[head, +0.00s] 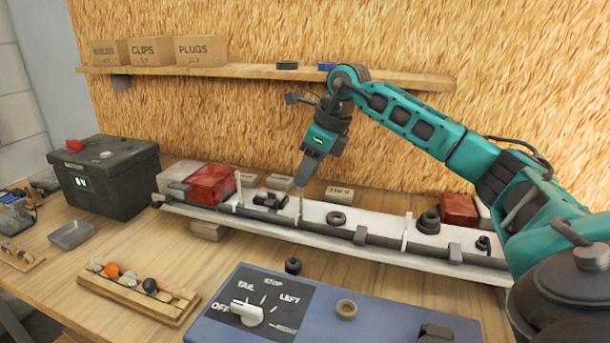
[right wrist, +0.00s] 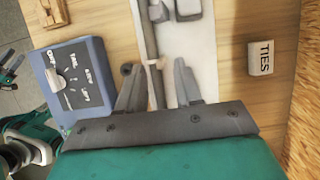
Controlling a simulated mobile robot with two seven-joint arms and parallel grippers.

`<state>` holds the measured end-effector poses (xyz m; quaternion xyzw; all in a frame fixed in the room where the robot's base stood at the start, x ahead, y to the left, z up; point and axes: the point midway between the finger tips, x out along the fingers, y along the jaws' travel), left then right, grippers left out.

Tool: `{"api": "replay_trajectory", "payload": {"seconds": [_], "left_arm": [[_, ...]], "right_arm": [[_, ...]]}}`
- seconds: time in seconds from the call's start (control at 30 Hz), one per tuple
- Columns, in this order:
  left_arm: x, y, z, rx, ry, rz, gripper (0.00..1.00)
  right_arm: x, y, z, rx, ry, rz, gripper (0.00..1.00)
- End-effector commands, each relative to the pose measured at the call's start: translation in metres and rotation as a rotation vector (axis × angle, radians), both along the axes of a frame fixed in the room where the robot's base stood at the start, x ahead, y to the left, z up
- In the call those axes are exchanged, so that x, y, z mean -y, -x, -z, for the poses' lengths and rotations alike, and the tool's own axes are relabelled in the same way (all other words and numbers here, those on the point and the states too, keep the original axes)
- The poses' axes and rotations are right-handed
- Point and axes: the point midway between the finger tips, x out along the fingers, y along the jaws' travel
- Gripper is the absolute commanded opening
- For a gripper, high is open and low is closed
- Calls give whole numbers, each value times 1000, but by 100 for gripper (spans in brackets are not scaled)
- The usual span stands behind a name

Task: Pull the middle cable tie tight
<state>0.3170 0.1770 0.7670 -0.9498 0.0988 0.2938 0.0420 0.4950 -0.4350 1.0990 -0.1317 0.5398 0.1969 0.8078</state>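The white trailer frame beam (head: 375,228) lies across the bench with a dark cable (head: 330,231) along its front. Three pale cable ties stand up along the cable: a left one (head: 239,188), the middle one (head: 300,205) and a right one (head: 406,232). My right gripper (head: 304,178) points down just above the middle tie. In the right wrist view the gripper's (right wrist: 158,90) fingers are apart, and the tie's pale tail (right wrist: 153,68) shows between them. A gap shows on the right finger's side; I cannot tell whether the left finger touches the tail. My left gripper is not in view.
A blue control box with a dial (head: 247,312) stands in front of the beam. A wooden rack (head: 135,296) of small knobs and a black box (head: 105,175) are at left. A shelf (head: 250,71) spans the back wall.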

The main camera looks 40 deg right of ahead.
Motion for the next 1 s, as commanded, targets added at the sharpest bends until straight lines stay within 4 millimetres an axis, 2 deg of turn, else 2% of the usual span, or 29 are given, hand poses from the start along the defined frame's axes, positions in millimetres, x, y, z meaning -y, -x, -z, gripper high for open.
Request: {"api": "replay_trajectory", "payload": {"seconds": [0.3,0.5,0.7,1.0], "left_arm": [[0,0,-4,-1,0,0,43],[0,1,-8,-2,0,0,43],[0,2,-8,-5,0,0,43],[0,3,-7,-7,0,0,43]], "right_arm": [[13,24,-67,4,-1,2,35],[18,34,-95,3,-1,0,35],[20,38,-104,1,0,0,35],[20,39,-104,0,0,1,35]]}}
